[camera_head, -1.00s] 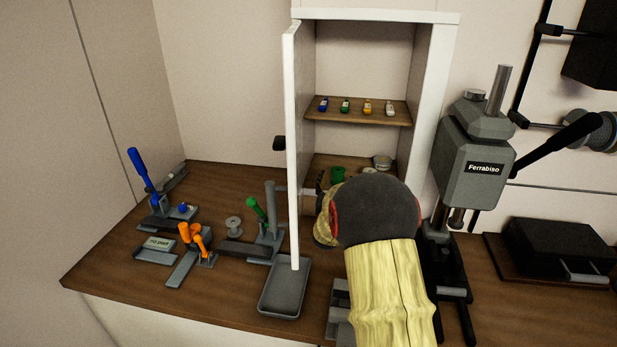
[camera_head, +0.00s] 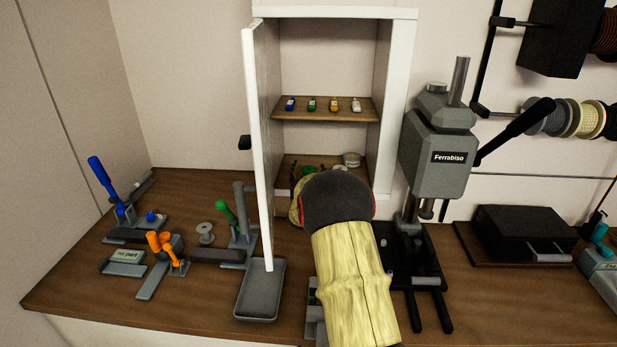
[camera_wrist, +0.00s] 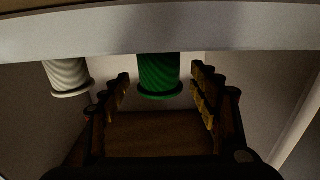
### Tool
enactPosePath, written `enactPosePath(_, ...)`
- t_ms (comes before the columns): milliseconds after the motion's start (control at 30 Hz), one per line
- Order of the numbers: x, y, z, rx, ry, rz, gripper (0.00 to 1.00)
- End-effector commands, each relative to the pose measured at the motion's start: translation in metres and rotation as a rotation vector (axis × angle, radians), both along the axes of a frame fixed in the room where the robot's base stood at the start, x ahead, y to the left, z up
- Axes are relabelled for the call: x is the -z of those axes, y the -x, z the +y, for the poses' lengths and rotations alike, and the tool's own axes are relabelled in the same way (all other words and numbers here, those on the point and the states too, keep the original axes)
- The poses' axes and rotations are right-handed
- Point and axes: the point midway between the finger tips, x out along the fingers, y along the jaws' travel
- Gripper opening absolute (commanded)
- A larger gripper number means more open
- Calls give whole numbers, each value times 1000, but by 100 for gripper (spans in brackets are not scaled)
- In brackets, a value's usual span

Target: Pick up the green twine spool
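The green twine spool (camera_head: 309,168) stands on the lower wooden shelf of the open cabinet, partly hidden by my arm in the head view. In the wrist view the green spool (camera_wrist: 159,74) lines up between the two fingertips, with a gap on each side. My gripper (camera_wrist: 160,88) is open and empty. I cannot tell whether the fingertips reach around the spool or stop short of it. In the head view my gripper (camera_head: 300,178) is at the cabinet's lower opening, largely hidden by my wrist. A pale grey band (camera_wrist: 160,28) covers part of the spool in the wrist view.
A white spool (camera_wrist: 68,78) stands beside the green one. The open white door (camera_head: 257,150) stands close left of my gripper. A drill press (camera_head: 437,160) is to the right.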

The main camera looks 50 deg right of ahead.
Motion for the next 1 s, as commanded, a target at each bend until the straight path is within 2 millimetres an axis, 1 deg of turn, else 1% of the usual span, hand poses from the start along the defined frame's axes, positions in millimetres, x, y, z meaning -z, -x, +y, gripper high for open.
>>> enactPosePath(67,0,0,0,0,0,0,58)
enactPosePath(833,0,0,0,0,0,0,14)
enactPosePath(1000,0,0,0,0,0,0,13)
